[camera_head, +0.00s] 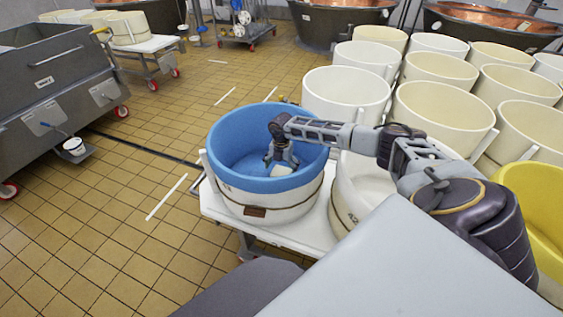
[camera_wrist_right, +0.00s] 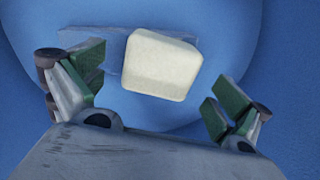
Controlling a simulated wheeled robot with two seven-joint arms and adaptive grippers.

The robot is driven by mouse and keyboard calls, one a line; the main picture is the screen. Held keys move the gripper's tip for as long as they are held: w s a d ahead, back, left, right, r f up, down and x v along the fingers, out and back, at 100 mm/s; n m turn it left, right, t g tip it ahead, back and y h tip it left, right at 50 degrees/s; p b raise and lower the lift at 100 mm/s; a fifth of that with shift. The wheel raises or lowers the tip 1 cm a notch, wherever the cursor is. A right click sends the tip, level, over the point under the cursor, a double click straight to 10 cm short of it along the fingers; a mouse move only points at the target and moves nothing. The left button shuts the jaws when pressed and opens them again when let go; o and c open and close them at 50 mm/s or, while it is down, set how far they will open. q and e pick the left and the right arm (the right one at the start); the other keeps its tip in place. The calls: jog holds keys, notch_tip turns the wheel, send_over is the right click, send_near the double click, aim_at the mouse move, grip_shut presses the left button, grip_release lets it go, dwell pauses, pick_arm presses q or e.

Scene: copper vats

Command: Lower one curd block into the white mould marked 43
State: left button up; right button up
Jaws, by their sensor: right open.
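A cream curd block (camera_head: 281,170) is down inside a white mould with a blue inner lining (camera_head: 229,140). Its mark is too small to read surely. My right gripper (camera_head: 282,160) reaches down into this mould, just over the block. In the right wrist view the block (camera_wrist_right: 160,66) lies against the blue lining, ahead of the spread fingers of my right gripper (camera_wrist_right: 158,98), with clear gaps on both sides. The fingers do not touch it. I cannot make out the number 43 on any mould. My left gripper is out of view.
A white mould that seems marked 42 (camera_head: 345,202) stands close on the right, under my right arm. Several white moulds (camera_head: 345,92) and a yellow mould (camera_head: 537,190) fill the right. The white cart top (camera_head: 222,211) holds the blue-lined mould. Tiled floor (camera_head: 130,185) is free to the left.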

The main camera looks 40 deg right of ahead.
notch_tip(320, 180, up, 10)
dwell(0.5)
dwell(0.6)
notch_tip(320, 180, up, 9)
jog(key=p, duration=0.9)
jog(key=shift+r+p, duration=0.4)
jog(key=shift+p, duration=0.2)
